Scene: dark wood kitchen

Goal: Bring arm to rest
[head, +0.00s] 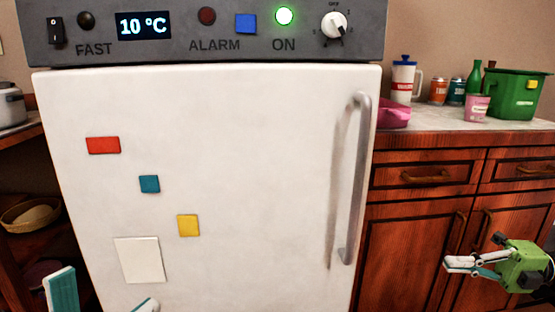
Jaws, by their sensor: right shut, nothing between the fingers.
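My right gripper (449,264) is at the lower right, in front of the wooden cabinet doors. It has a green body and pale fingers pointing left. Its fingers are shut with nothing held, and it is clear of the fridge handle (354,180). At the bottom left edge, two teal-and-white pieces show in front of the white fridge (250,190). They seem to be parts of my left gripper, mostly cut off by the frame, so its state is unclear. The fridge door looks closed, and its display (143,25) reads 10 °C with a green light on.
A counter (430,125) at right holds a green bin (515,98), a white jug (402,78), a pink cup (477,108), cans and a bottle. Cabinets with handles are below it. A shelf at left holds a pot (12,105) and a basket (30,214).

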